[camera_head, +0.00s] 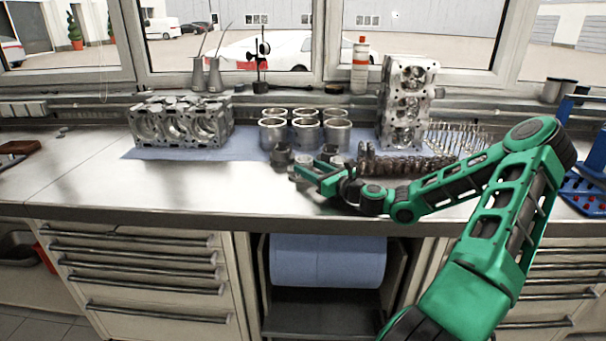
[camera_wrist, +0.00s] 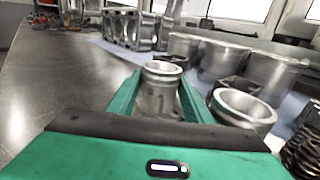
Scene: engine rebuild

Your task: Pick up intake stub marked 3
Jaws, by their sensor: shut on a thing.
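My gripper (camera_head: 318,174) is green and reaches in low over the steel bench from the right. In the wrist view its two green fingers (camera_wrist: 160,97) are shut on a grey metal intake stub (camera_wrist: 158,98), which stands upright between them with its round open end up. No number can be read on the stub. A second similar stub (camera_wrist: 243,108) stands just right of the right finger. In the head view several small dark grey stubs (camera_head: 281,155) cluster around the gripper, and the held one is hard to tell apart there.
Several cylinder liners (camera_head: 337,133) stand behind the stubs on a blue mat (camera_head: 242,141). An engine block (camera_head: 181,122) is at left and a cylinder head (camera_head: 407,103) stands at right. Springs (camera_head: 420,166) lie right of the gripper. The bench front at left (camera_head: 150,185) is clear.

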